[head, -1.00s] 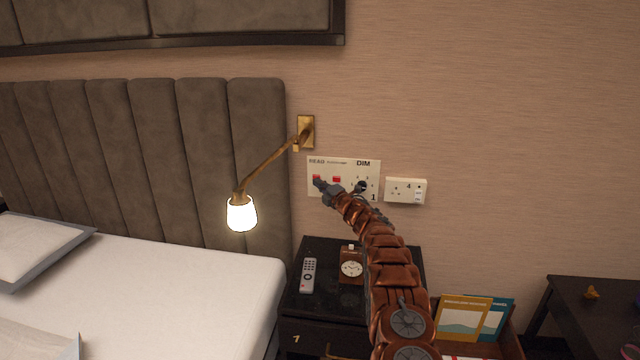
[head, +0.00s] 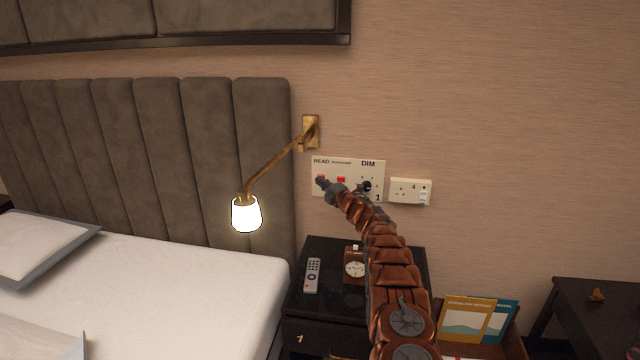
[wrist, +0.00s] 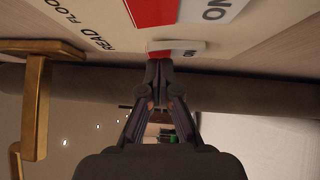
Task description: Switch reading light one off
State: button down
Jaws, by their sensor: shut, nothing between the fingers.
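The reading light (head: 246,213) hangs from a brass wall arm beside the headboard, and its shade glows. The switch panel (head: 349,165) on the wall is marked READ and DIM and carries red switches. The left red switch (head: 321,177) is just above my gripper (head: 322,184). In the wrist view my gripper (wrist: 160,75) is shut and empty, with its tips close to a small white-ended rocker (wrist: 176,46) on the panel. I cannot tell whether they touch. A larger red rocker (wrist: 152,10) shows there too. My gripper and arm hide part of the panel's lower side.
A white socket plate (head: 411,191) is to the right of the panel. Below, a dark nightstand (head: 330,248) holds a remote (head: 312,275) and a clock (head: 354,268). The brass lamp arm (head: 272,168) reaches out left of the panel.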

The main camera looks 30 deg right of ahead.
jog(key=shift+s+d+b, duration=0.2)
jog(key=shift+d+b, duration=0.15)
jog(key=shift+b, duration=0.15)
jog(key=s+a+r+b, duration=0.1)
jog(key=s+b, duration=0.5)
jog(key=s, duration=0.7)
jog(key=shift+a+r, duration=0.25)
jog(key=shift+a, duration=0.05)
dwell(0.6)
jog(key=shift+r, duration=0.1)
dwell(0.4)
